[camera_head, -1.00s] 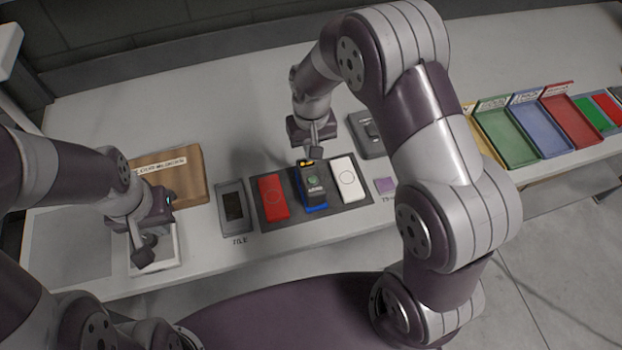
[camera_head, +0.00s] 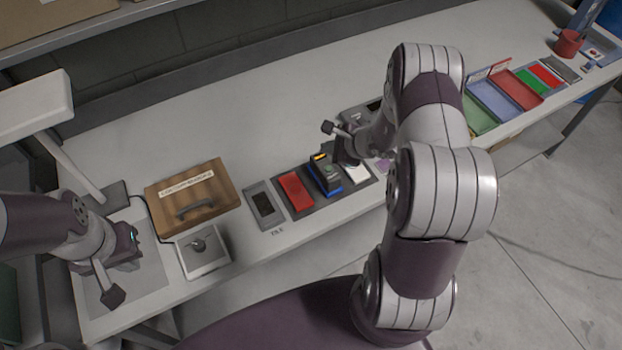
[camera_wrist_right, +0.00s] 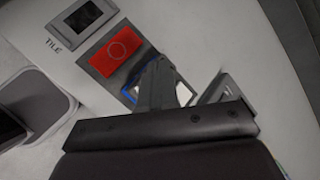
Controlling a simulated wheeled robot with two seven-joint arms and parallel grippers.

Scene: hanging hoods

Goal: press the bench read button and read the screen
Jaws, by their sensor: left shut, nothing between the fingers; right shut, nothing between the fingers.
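A dark handheld device (camera_head: 326,172) with an orange-lit screen (camera_head: 320,156) and a green button stands on a blue base on the dark mat. The screen text is too small to read. My right gripper (camera_head: 346,158) is shut and empty, low beside the device's right side and over the white card (camera_head: 357,174). In the right wrist view its grey fingers (camera_wrist_right: 157,85) cover most of the device. My left gripper (camera_head: 125,260) is shut and empty, left of that unit.
A red card (camera_head: 296,190) and a grey panel with a dark window (camera_head: 265,204), by the label TILE, lie left of the device. A brown case (camera_head: 193,193) stands behind the white unit. Coloured trays (camera_head: 505,98) line the right. The bench behind is clear.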

